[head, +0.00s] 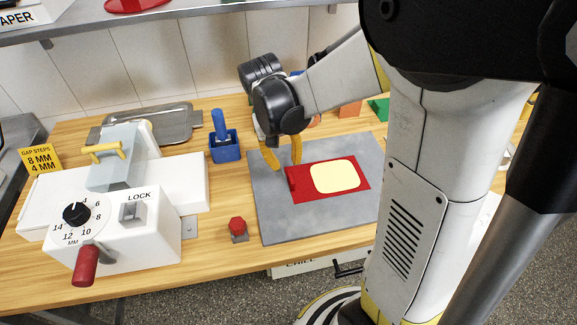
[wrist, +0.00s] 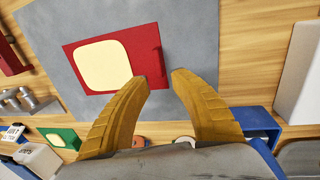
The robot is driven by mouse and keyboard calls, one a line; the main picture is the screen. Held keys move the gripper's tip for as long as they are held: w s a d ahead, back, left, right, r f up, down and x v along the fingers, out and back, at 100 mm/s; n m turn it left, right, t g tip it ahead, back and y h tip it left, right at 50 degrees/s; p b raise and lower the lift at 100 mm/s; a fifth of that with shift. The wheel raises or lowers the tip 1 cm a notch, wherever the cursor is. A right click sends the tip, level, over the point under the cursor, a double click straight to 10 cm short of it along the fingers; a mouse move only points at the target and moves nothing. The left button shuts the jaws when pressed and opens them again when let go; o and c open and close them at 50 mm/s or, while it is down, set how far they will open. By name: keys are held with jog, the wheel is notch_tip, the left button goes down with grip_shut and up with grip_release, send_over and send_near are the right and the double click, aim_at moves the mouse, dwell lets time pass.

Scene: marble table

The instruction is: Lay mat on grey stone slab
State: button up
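The red mat (head: 300,190) with a cream rounded panel appears to lie flat on the grey stone slab (head: 270,220), inside its edges. In the wrist view the mat (wrist: 142,60) has a raised red strip along its right end, and the slab (wrist: 190,30) extends around it. My gripper (head: 285,168) points down by the mat's left end in the head view. Its yellow fingers stand apart with nothing between them. In the wrist view, my gripper (wrist: 162,76) has its fingertips close to the mat's strip end; whether they touch it is unclear.
A white machine with a dial (head: 150,225) stands left of the slab. A blue holder (head: 225,150) is near the slab's back left corner, and a red-topped knob (head: 237,227) is near its front left. A metal tray (head: 170,120) lies behind.

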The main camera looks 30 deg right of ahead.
jog(key=s+a+r+n+t+y, duration=0.1)
jog(key=s+a+r+t, duration=0.2)
jog(key=s+r+t, duration=0.1)
jog(key=s+a+r+n+t+y+p, duration=0.1)
jog(key=s+a+r+n+t, duration=0.1)
jog(key=s+r, duration=0.4)
jog(key=shift+a+r+t, duration=0.85)
jog(key=shift+r+t, duration=0.05)
jog(key=shift+r, duration=0.55)
